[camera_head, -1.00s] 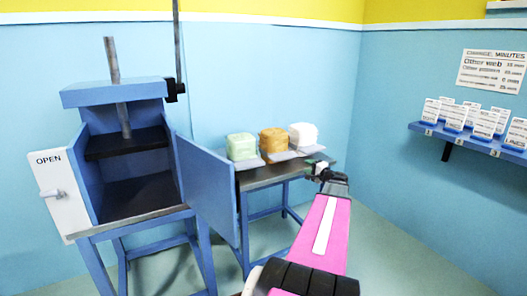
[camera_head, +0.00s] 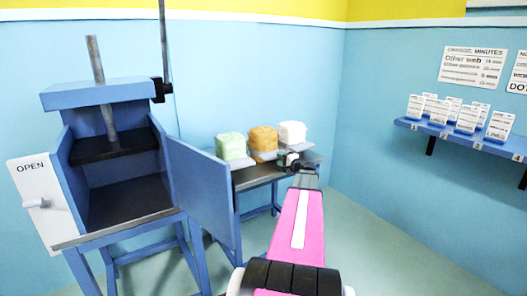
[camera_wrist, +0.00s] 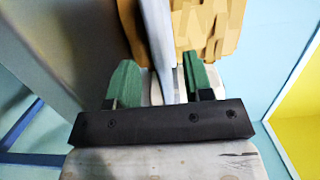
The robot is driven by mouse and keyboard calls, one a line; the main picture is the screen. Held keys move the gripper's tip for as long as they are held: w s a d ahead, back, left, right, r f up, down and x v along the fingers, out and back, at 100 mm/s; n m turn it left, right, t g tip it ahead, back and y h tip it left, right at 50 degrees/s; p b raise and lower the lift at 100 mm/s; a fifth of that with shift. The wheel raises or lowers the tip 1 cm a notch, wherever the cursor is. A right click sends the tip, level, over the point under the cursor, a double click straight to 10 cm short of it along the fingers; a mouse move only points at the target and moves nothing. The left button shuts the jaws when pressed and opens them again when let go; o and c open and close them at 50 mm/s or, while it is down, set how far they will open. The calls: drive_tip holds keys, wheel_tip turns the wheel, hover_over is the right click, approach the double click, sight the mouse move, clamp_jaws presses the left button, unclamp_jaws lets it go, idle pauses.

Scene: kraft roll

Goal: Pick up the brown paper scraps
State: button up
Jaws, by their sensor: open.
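The brown paper scraps (camera_head: 263,140) form a blocky orange-brown heap on a small dark-topped table (camera_head: 250,180), between a green heap (camera_head: 231,146) and a white heap (camera_head: 292,133). In the wrist view the brown scraps (camera_wrist: 208,25) fill the top middle, beyond my fingers. My gripper (camera_head: 288,160) is at the table's front right, just right of and in front of the brown heap. The wrist view shows my gripper (camera_wrist: 160,78) with its two green fingers apart and no scraps between them. A pale grey strip runs up between the fingers; I cannot tell if they touch it.
A blue press (camera_head: 120,150) stands at the left, its open door (camera_head: 203,190) reaching close to the table's left side. A white panel marked OPEN (camera_head: 40,195) hangs at its left. A blue shelf (camera_head: 470,140) with white cards is on the right wall. The floor at right is clear.

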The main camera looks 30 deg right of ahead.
sight(277, 157)
drive_tip(key=x, duration=0.3)
drive_tip(key=shift+w+d, duration=0.1)
drive_tip(key=shift+w, duration=0.1)
clamp_jaws()
